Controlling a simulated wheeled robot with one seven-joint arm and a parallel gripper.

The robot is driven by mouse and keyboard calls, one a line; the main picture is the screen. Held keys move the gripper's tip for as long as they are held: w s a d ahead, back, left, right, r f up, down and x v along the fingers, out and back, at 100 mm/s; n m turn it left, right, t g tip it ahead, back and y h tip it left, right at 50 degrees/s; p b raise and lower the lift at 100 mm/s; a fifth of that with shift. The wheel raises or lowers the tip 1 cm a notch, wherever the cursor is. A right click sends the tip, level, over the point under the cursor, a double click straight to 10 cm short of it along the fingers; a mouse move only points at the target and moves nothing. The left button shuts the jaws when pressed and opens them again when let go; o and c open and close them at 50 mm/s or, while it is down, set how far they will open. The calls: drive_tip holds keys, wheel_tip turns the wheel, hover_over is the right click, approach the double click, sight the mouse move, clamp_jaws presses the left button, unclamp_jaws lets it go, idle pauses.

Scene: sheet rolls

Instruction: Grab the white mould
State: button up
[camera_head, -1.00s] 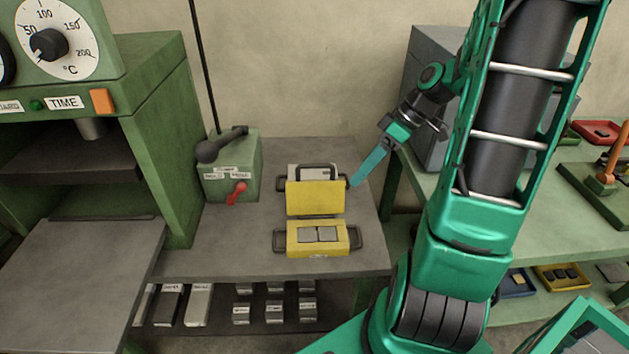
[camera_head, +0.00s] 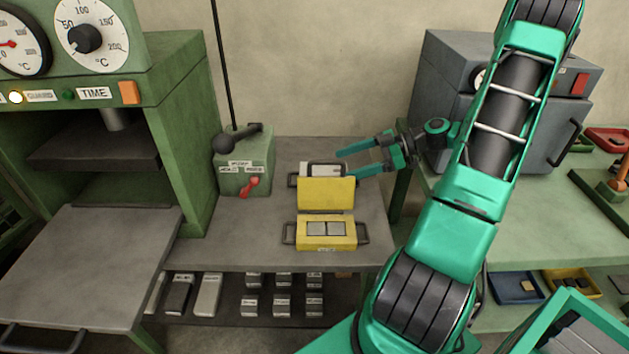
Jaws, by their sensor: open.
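The white mould (camera_head: 321,171) lies on the grey table behind the yellow mould. Only its pale upper part and a dark handle show; the raised lid of the yellow mould hides the rest. The yellow mould (camera_head: 327,228) stands open, its lid upright at the back and two grey squares in its base. My gripper (camera_head: 345,164) reaches in from the right with its teal fingers apart. The fingertips are close to the right end of the white mould in the picture. I cannot tell whether they touch it, and nothing shows between them.
A green box (camera_head: 245,170) with a red lever and tall rod stands left of the moulds. The green press (camera_head: 180,140) is further left. A grey oven (camera_head: 440,75) stands behind my arm. The table (camera_head: 250,245) is clear left of the yellow mould.

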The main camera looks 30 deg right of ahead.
sight(323, 170)
drive_tip(key=x, duration=0.2)
drive_tip(key=shift+w+a+f, duration=0.1)
drive_tip(key=shift+w+a, duration=0.05)
drive_tip(key=shift+a, duration=0.1)
drive_tip(key=shift+f+x, duration=0.2)
drive_tip(key=shift+x, duration=2.35)
drive_tip(key=shift+w+d, duration=0.15)
drive_tip(key=shift+d, duration=0.1)
drive_tip(key=c, duration=1.8)
drive_tip(key=shift+r, duration=0.1)
drive_tip(key=shift+c, duration=0.2)
drive_tip(key=shift+r, duration=0.15)
